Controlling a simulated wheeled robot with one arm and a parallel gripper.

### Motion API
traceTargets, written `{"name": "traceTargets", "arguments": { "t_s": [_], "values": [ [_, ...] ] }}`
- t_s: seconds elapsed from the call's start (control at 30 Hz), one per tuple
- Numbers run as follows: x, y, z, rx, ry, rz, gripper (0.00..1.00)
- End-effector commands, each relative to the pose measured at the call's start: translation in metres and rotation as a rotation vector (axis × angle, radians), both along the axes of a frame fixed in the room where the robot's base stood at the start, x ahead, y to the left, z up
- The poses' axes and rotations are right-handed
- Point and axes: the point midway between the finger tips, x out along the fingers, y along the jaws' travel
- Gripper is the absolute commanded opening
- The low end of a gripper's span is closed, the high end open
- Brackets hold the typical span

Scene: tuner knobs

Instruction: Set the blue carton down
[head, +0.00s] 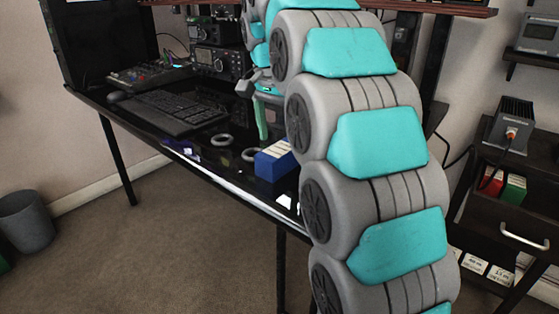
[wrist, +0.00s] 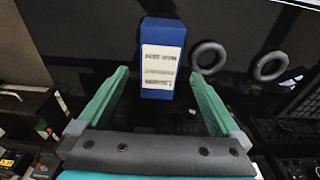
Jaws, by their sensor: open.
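The blue carton (head: 273,162) with a white printed label rests on the dark desk (head: 228,165) near its front edge, with its right end partly hidden behind my arm in the head view. In the wrist view, the carton (wrist: 163,28) lies ahead with its near end between my finger tips. My gripper (wrist: 158,73) is open, with a gap at the left finger and a smaller gap at the right. In the head view, my gripper (head: 264,136) points down just behind the carton; the contact there is hard to make out.
Two grey rings lie on the desk left of the carton, one farther (head: 221,140) and one nearer (head: 250,155). A keyboard (head: 170,112) and radio units (head: 220,62) stand farther left and back. A drawer unit (head: 510,225) stands at the right.

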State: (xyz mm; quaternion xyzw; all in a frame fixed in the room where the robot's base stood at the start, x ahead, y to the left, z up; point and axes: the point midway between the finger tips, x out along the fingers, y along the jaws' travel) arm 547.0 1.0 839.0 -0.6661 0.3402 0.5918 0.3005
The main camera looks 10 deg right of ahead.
Motion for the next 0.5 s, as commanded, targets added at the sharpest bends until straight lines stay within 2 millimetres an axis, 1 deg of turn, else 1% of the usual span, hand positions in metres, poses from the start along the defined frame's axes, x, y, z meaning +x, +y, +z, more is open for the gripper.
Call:
{"name": "traceTargets", "arguments": {
  "t_s": [0.23,0.4,0.5],
  "values": [
    [-0.003,0.0,-0.023,0.0,0.002,0.0,1.0],
    [-0.001,-0.002,-0.04,0.0,0.001,0.0,1.0],
    [0.0,-0.002,-0.044,0.001,-0.001,0.0,1.0]
  ]
}}
